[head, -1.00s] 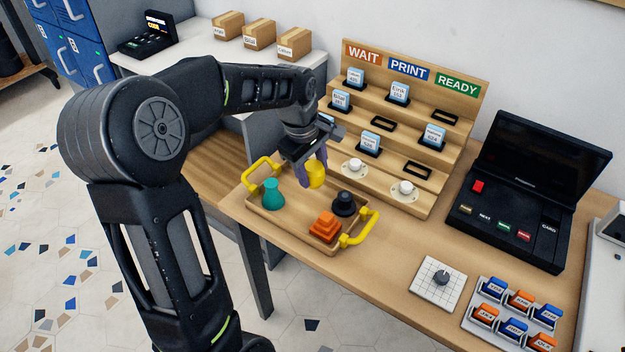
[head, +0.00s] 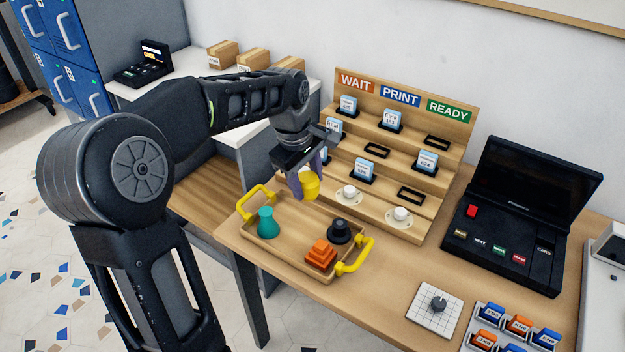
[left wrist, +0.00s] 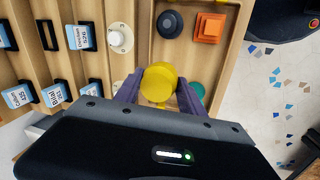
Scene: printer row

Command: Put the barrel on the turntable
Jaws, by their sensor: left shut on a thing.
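The yellow barrel (head: 310,186) is held between the purple fingers of my left gripper (head: 307,178), above the wooden tray (head: 283,258). In the left wrist view the barrel (left wrist: 159,82) sits between both fingers (left wrist: 158,90), with the tray beyond it. My right gripper is not in view. I cannot tell for certain which thing is the turntable; a white gridded square plate (head: 425,322) with a grey knob on it lies on the table at the right front.
The tray has yellow handles and holds a teal flask-like piece (head: 266,223), an orange stepped piece (head: 320,254) and a black knobbed piece (head: 339,231). Behind stands a stepped card rack (head: 447,137). A black console (head: 505,245) and a tray of cards (head: 489,338) are at the right.

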